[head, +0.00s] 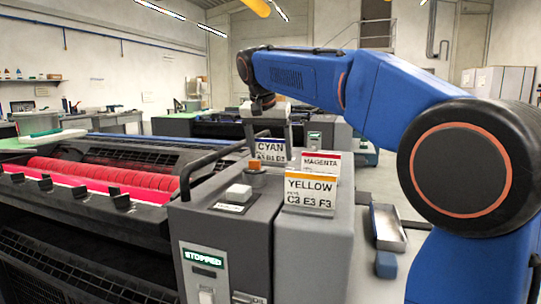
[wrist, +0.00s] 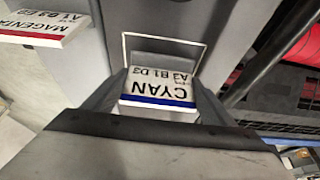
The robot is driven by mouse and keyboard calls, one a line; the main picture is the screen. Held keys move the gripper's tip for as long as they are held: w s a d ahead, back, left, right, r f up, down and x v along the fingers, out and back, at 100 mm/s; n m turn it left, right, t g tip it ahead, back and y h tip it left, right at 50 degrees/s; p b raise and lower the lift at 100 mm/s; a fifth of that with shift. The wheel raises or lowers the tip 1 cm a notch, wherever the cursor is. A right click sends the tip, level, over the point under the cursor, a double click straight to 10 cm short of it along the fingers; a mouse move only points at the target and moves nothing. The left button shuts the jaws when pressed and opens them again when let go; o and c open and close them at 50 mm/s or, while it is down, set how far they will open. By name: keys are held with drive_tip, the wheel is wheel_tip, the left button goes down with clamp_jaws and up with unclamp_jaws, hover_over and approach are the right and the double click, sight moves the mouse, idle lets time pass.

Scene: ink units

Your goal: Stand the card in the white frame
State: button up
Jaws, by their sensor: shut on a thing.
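The card marked CYAN (head: 270,150), white with a blue band, is gripped between the fingers of my gripper (head: 268,132). In the wrist view the CYAN card (wrist: 158,88) sits between both fingertips (wrist: 160,92), its lettering upside down. The white frame (wrist: 165,38) shows there as a thin white outline on the grey top, just beyond the card. The card overlaps its near part, and I cannot tell whether they touch. In the head view I cannot make out the frame.
Cards marked MAGENTA (head: 320,167) and YELLOW (head: 310,192) stand on the grey console top (head: 325,225). A black rail (head: 215,158) and red rollers (head: 110,178) lie further left.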

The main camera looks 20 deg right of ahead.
drive_tip(key=shift+f, duration=0.65)
drive_tip(key=shift+f, duration=0.15)
drive_tip(key=o, duration=1.1)
drive_tip(key=shift+c, duration=0.2)
drive_tip(key=v, duration=1.2)
drive_tip(key=shift+d, duration=0.1)
